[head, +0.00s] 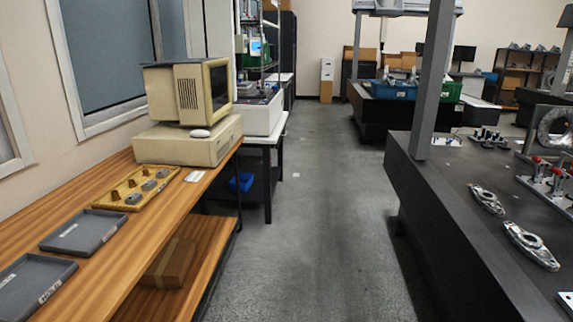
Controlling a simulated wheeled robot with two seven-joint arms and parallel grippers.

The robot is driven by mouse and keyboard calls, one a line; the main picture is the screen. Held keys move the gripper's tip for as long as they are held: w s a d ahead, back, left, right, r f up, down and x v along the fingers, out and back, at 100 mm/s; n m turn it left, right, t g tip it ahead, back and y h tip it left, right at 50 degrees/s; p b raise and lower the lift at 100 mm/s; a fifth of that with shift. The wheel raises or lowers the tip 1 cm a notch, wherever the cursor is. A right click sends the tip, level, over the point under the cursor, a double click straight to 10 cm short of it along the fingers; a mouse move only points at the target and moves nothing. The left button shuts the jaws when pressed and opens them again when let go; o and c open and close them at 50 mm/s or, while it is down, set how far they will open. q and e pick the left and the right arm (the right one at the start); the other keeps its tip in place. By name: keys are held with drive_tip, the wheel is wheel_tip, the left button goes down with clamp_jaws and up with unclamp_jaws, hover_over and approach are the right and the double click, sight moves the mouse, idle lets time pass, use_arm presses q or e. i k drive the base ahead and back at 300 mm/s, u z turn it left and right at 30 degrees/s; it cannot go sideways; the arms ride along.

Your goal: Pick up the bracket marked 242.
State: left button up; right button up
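Two silvery metal parts that look like brackets lie on the dark slab at the right: a farther one (487,200) and a nearer one (531,245). Each has a round opening. I cannot read any number on either, so I cannot tell which one is marked 242. A white label or card (566,301) lies at the right edge of the view, its text not legible. Neither of my grippers is in view.
The dark slab (440,205) carries a grey post and red-topped clamps (540,168). The wooden bench (120,262) at left holds two grey trays (82,232), a yellow tray (107,199) and an old computer (188,95). The grey floor aisle (310,220) between is clear.

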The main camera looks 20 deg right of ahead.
sight(530, 245)
drive_tip(key=z, duration=1.2)
drive_tip(key=i, duration=1.85)
drive_tip(key=z, duration=1)
